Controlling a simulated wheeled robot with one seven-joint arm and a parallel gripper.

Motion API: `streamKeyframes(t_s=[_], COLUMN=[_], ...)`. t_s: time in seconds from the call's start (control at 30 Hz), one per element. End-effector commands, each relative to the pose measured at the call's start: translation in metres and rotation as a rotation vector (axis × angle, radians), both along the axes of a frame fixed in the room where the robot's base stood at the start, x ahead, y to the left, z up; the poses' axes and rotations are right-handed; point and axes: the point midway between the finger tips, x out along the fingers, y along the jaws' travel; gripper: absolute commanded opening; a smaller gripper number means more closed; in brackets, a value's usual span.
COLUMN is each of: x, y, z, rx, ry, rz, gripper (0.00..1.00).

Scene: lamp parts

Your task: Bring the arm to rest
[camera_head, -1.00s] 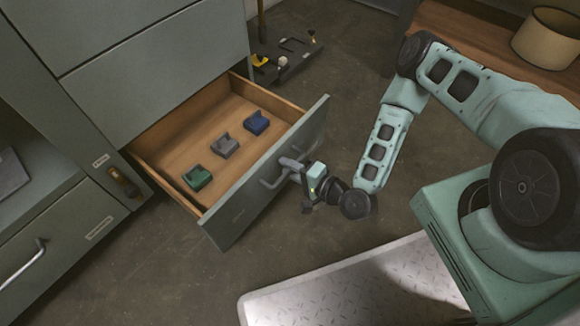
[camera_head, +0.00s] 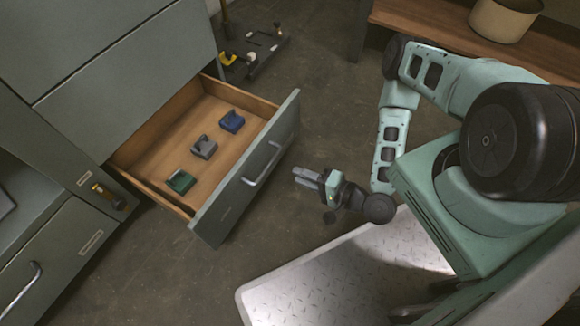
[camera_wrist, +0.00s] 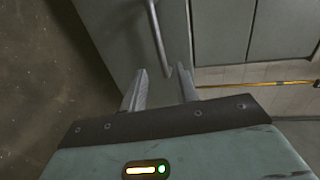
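My gripper (camera_head: 298,176) is in the head view, right of the open drawer (camera_head: 238,200) and apart from its handle (camera_head: 264,163). In the wrist view my gripper (camera_wrist: 162,82) has its two fingers apart with nothing between them. The drawer handle (camera_wrist: 157,35) shows beyond the fingertips there, against the grey drawer front. My arm is bent, with the forearm hanging down beside my body.
The drawer holds a green part (camera_head: 180,181), a grey part (camera_head: 204,147) and a blue part (camera_head: 232,121). A wooden bench (camera_head: 430,25) with a beige lampshade (camera_head: 504,18) stands at the back right. Floor around my gripper is clear.

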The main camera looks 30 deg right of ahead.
Motion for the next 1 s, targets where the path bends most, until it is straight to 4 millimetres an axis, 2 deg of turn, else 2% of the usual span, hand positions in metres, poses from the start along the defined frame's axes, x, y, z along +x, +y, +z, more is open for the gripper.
streamKeyframes(t_s=[0.2,0.73,0.87,1.0], x=[-0.007,-0.005,0.010,0.039], y=[-0.005,-0.004,-0.002,0.003], z=[0.002,0.002,0.003,0.008], rx=[0.001,-0.008,-0.086,-0.266], ry=[0.000,-0.002,-0.007,-0.013], rz=[-0.001,0.009,0.084,0.247], gripper=[0.30,0.30,0.30,0.30])
